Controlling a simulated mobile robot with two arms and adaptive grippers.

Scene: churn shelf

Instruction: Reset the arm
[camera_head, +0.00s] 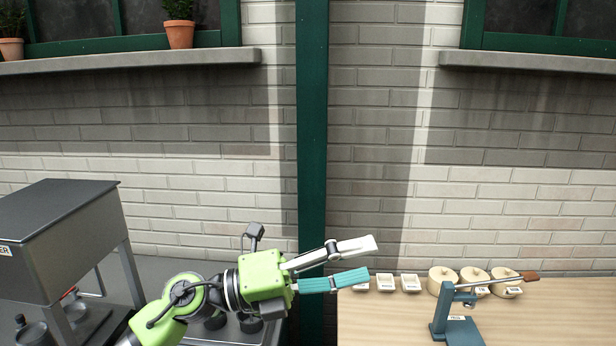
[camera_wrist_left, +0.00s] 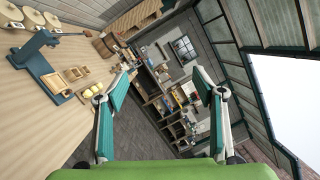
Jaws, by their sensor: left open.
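My left arm comes in from the lower left of the head view. Its green left gripper (camera_head: 360,261) points right, with one pale finger above and one teal finger below. The fingers are apart with nothing between them. In the left wrist view the same gripper (camera_wrist_left: 162,85) shows its two teal fingers spread wide and empty, held above and beside the wooden counter (camera_wrist_left: 40,125). My right gripper is in neither view.
A blue lever press (camera_head: 455,310) stands on the counter (camera_head: 380,325) at the lower right. Small white trays (camera_head: 385,282) and round tan containers (camera_head: 443,280) line the wall. A grey machine (camera_head: 65,240) stands at left. Potted plants (camera_head: 180,34) sit on a ledge.

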